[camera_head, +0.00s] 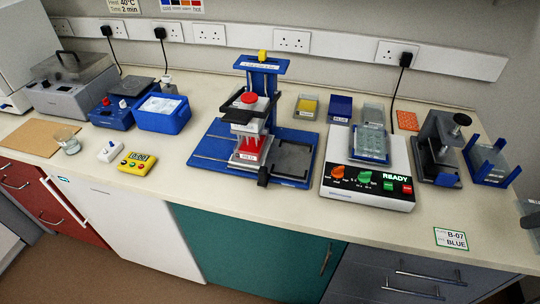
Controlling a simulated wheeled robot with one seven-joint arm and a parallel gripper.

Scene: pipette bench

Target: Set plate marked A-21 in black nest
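No label reading A-21 can be made out. A clear plate (370,138) sits in a blue holder on top of the white machine with the READY display. Another clear plate (487,160) stands in a blue rack at the right. The blue pipetting stand (212,152) has a dark, black-looking nest (293,158) at the right of its base, which looks empty. Under the stand's red-tipped head is a light block (246,158) with a label too small to read.
The white machine (345,188) has orange and green knobs. A black press-like device (438,150) stands between it and the rack. A card (452,239) at the front right reads B-07 BLUE. A blue ice box (163,115) and yellow timer (137,163) are left. The front centre bench is clear.

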